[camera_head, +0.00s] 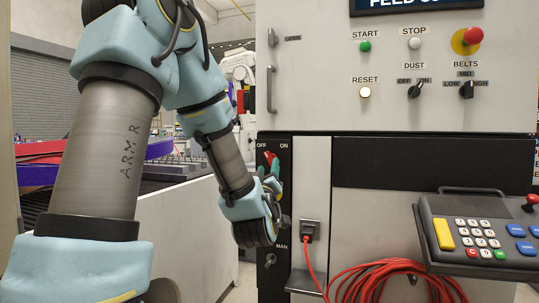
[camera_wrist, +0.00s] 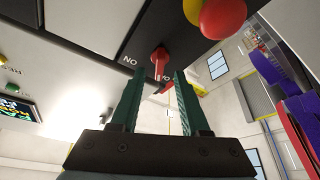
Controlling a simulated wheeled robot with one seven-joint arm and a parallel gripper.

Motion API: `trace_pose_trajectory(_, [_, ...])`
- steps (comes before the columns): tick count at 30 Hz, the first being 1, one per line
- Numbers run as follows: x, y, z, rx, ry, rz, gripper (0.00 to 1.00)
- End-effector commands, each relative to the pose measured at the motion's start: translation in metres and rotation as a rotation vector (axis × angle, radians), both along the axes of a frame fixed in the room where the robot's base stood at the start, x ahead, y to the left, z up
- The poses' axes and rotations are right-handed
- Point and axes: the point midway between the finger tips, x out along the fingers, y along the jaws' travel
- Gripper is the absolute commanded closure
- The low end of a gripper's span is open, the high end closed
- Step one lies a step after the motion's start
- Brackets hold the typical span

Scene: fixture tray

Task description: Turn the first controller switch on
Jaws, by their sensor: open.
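The controller switch is a red handle (camera_head: 268,157) on the upright black panel, below the OFF and ON labels. Its setting is hard to read from here. In the wrist view the red handle (camera_wrist: 159,60) shows beyond and between my fingertips, near a label that appears upside down as "NO". My gripper (camera_head: 271,180) is just below and in front of the switch, its greenish fingers raised towards it. In the wrist view my gripper (camera_wrist: 157,76) is open, with a clear gap between the fingers. I cannot tell whether a finger touches the handle.
A red button (camera_wrist: 223,17) on a yellow base is close by in the wrist view. Below my gripper are a MAN knob (camera_head: 270,260) and a socket (camera_head: 310,231) with a red cable (camera_head: 385,275). A keypad console (camera_head: 480,235) stands out at right.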

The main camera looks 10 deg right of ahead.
Motion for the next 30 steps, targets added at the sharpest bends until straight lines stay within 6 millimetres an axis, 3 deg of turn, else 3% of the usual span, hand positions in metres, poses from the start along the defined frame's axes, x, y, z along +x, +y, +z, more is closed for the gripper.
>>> trace_pose_trajectory(3, [0.018,-0.005,0.008,-0.002,0.0,0.001,0.54])
trace_pose_trajectory(9, [0.035,-0.011,0.013,-0.001,0.0,0.0,0.54])
trace_pose_trajectory(20, [0.038,-0.012,0.014,0.001,0.0,-0.001,0.56])
trace_pose_trajectory(30, [0.038,-0.012,0.014,0.001,0.0,-0.001,0.94])
